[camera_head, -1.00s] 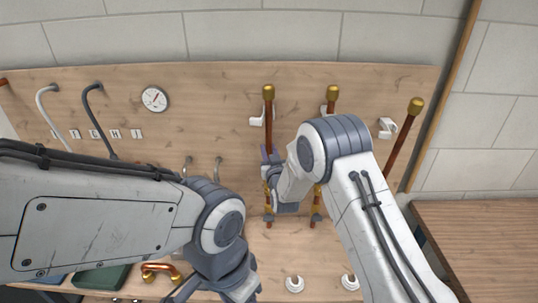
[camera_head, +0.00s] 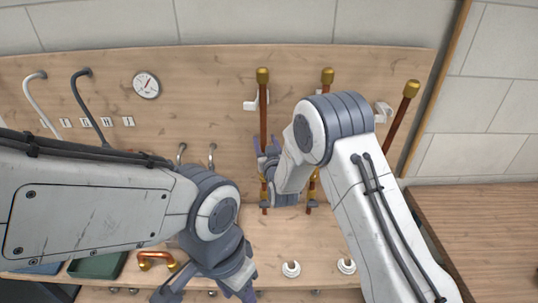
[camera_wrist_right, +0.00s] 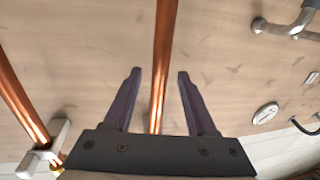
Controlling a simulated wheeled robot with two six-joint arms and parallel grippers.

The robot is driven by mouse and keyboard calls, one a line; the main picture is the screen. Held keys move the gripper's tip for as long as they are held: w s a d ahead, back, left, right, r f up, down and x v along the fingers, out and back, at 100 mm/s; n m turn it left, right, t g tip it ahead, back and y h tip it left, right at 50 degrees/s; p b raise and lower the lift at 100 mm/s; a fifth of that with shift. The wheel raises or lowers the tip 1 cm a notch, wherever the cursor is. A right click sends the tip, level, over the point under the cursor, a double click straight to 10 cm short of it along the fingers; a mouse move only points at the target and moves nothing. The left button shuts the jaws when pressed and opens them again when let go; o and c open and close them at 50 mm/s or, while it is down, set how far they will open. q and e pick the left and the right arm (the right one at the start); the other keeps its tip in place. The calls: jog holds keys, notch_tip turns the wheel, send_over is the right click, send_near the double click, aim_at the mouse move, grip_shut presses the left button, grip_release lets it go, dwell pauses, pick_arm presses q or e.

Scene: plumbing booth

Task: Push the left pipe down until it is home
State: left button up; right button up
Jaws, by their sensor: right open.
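The left pipe (camera_head: 263,115) is a copper tube with a brass cap, upright against the wooden board. My right gripper (camera_head: 267,158) is at its lower-middle part in the head view. In the right wrist view the pipe (camera_wrist_right: 162,60) runs between the two open fingers of my right gripper (camera_wrist_right: 155,75), with a gap on each side. The pipe's lower end is close to a fitting, and I cannot tell how far in it sits. My left gripper (camera_head: 208,287) hangs low at the bottom edge, partly cut off, away from the pipe.
A middle pipe (camera_head: 327,92) and a tilted right pipe (camera_head: 405,105) stand to the right, partly behind my right arm. White clips (camera_head: 250,105) are on the board. A gauge (camera_head: 146,85), grey hooked pipes and a bent copper piece (camera_head: 157,260) are at left.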

jog(key=s+d+b, duration=0.1)
jog(key=s+b, duration=0.1)
jog(key=s, duration=0.5)
jog(key=shift+s+d+b, duration=0.3)
jog(key=shift+b, duration=0.1)
jog(key=shift+a, duration=0.1)
